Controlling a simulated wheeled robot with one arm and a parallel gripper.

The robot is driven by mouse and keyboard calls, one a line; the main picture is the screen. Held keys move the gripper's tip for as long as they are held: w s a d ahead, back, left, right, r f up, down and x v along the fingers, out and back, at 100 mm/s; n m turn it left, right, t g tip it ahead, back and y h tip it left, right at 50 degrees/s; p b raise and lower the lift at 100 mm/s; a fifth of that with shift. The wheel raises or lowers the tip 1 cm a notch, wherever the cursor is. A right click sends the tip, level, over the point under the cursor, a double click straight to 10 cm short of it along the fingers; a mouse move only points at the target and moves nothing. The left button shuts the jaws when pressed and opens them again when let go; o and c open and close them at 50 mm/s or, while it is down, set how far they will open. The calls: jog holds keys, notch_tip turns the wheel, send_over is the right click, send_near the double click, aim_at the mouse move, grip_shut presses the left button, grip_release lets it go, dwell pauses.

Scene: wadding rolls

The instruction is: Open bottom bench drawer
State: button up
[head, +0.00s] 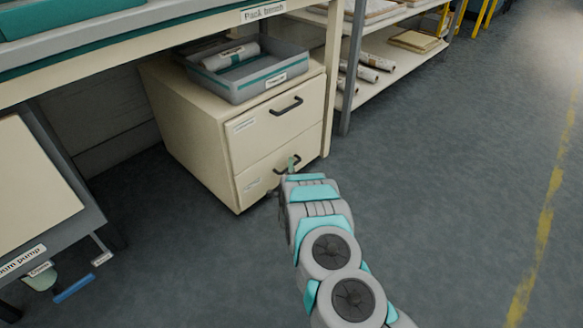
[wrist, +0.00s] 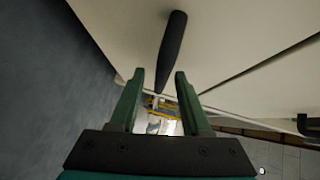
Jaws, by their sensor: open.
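The cream drawer cabinet stands under the bench. Its bottom drawer (head: 258,180) looks shut, its front flush with the top drawer (head: 262,132). The bottom drawer's dark bar handle (head: 297,158) is partly hidden by my gripper (head: 291,163), which is right at it. In the wrist view a dark handle (wrist: 173,45) runs up the picture, its lower end lined up between the fingertips of my gripper (wrist: 160,74). The fingers stand apart on either side of it, with gaps showing. I cannot tell how deep the handle sits between them.
A grey tray (head: 240,88) with a roll sits on the cabinet. The bench leg (head: 332,80) and a shelf rack post (head: 352,70) stand just right of it. A trolley (head: 60,165) is at the left. The floor (head: 440,190) to the right is clear.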

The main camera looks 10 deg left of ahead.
jog(key=shift+w, duration=0.35)
grip_shut()
dwell(1.3)
